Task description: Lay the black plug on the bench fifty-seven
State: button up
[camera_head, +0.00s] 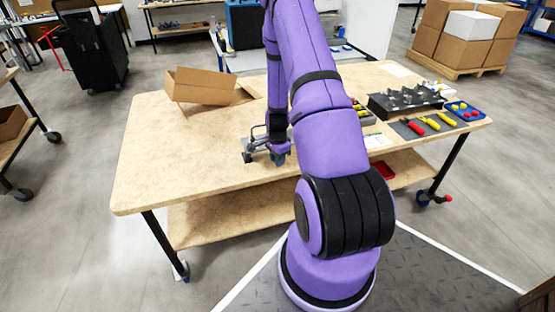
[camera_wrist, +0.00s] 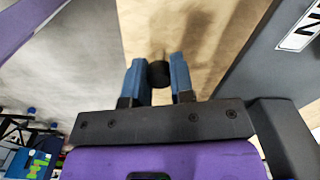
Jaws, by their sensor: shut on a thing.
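The black plug (camera_wrist: 158,74) shows in the wrist view as a small dark round piece between the two blue fingertips. My gripper (camera_wrist: 159,78) is shut on it. The plug cannot be made out in the head view. I cannot tell whether it touches the bench top.
An open cardboard box (camera_head: 200,87) stands on the bench's back left. A black rack (camera_head: 405,101), tools (camera_head: 432,123) and a blue tray (camera_head: 463,112) fill its right end. The front left of the bench top is clear.

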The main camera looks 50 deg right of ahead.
jog(key=shift+f, duration=0.2)
jog(key=o, duration=0.6)
